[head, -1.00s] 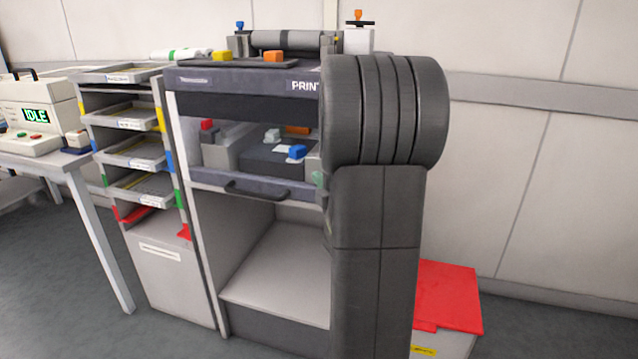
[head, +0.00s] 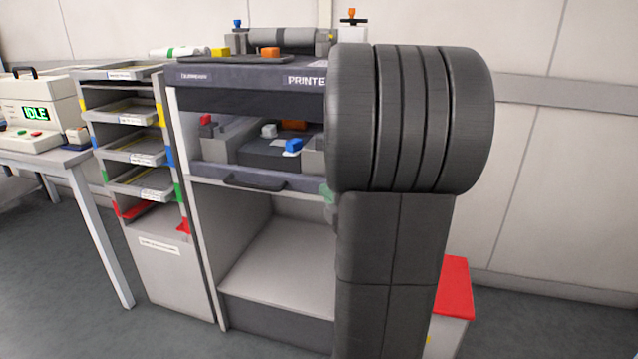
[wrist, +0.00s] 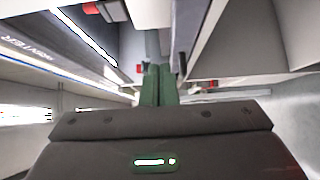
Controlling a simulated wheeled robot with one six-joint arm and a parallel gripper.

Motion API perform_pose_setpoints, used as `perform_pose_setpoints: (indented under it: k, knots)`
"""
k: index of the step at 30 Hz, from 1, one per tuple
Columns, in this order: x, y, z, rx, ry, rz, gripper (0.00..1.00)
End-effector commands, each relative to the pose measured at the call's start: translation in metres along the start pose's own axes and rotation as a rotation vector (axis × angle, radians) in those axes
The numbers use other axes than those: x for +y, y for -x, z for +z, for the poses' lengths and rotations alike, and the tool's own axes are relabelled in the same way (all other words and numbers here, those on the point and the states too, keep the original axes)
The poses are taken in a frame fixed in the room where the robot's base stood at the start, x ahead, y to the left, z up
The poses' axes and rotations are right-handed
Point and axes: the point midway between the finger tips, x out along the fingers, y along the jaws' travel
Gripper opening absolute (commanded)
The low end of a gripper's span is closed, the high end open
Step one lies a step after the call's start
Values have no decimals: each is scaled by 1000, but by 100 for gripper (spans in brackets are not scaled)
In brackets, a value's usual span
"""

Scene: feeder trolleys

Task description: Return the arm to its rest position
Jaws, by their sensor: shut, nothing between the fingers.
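My gripper (wrist: 155,85) shows in the wrist view, its green fingers together with nothing between them. In the head view my large dark arm links stand in front of the right part of the printer trolley (head: 245,77). A small green bit of my gripper (head: 327,192) shows at the left edge of the arm, in front of the printer's right side. The rest of the gripper is hidden behind the arm. In the wrist view grey trolley panels lie close on both sides of the fingers.
A tray rack (head: 160,270) stands left of the printer. A table (head: 85,190) with a machine reading IDLE (head: 36,113) is further left. A red-topped box (head: 455,290) is partly hidden behind my arm. The floor in front of the rack and table is clear.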

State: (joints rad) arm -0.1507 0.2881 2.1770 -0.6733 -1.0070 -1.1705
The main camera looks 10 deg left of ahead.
Motion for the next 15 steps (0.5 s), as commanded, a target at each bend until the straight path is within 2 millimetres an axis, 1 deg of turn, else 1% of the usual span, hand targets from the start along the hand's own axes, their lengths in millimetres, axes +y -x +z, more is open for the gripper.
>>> perform_pose_setpoints:
  k: [1, 6, 15]
  knots:
    - [0, 7, 1, -2, -1, -1, 0]
    - [0, 17, 0, -1, -1, 0, 0]
    - [0, 18, 0, 1, -1, 0, 0]
